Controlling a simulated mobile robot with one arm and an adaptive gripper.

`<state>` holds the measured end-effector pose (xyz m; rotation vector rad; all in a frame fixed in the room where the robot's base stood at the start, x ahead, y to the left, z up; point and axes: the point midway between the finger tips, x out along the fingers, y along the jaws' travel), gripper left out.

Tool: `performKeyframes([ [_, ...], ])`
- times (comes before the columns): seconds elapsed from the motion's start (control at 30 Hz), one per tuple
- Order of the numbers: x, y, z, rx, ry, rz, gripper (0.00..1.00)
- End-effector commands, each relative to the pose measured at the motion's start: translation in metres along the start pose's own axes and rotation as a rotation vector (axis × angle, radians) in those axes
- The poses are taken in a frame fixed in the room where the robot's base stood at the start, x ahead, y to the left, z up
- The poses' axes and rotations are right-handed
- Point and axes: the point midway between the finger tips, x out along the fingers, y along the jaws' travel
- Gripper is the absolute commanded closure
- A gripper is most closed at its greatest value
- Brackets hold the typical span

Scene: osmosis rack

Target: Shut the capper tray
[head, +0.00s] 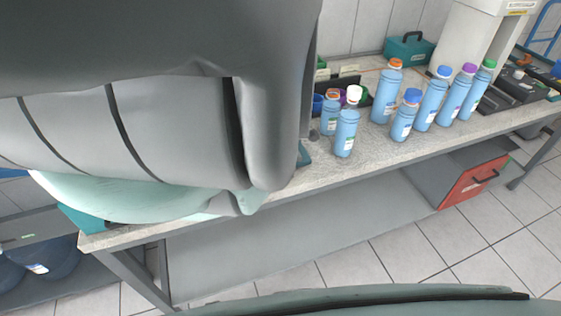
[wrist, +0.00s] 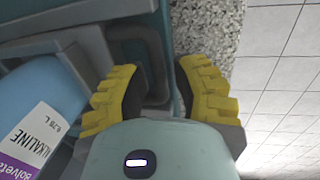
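In the wrist view, my gripper (wrist: 158,92) has its two yellow ribbed fingers spread apart, with nothing clamped between them. A grey and teal body, which looks like the capper tray (wrist: 138,48), lies just beyond the fingertips, with a dark rounded frame on it. One finger is over this body and the other is at its edge, over the speckled bench top. I cannot tell whether they touch or how far out the tray stands. In the head view my arm hides the gripper and most of the capper; a teal corner (head: 80,220) shows at the bench's left end.
A blue bottle with an alkaline label (wrist: 32,120) stands close left of the fingers in the wrist view. Several blue bottles (head: 430,103) stand on the bench (head: 400,156) to the right. A red-fronted drawer (head: 474,184) is below. The tiled floor (head: 410,245) in front is clear.

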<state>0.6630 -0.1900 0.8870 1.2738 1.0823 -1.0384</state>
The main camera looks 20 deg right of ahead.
Motion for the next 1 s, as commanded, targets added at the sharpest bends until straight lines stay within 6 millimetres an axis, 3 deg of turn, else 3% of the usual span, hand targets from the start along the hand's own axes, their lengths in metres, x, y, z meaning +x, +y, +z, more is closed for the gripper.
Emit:
performKeyframes([
  [0.1, -0.0004, 0.0002, 0.0000, 0.000, 0.000, 0.000, 0.73],
  [0.13, -0.0004, 0.0002, 0.0001, 0.000, 0.000, 0.000, 0.68],
  [0.47, -0.0004, 0.0002, 0.0001, 0.000, 0.000, 0.001, 1.00],
  [1.0, 0.0007, -0.0016, 0.0001, 0.001, 0.000, -0.003, 1.00],
])
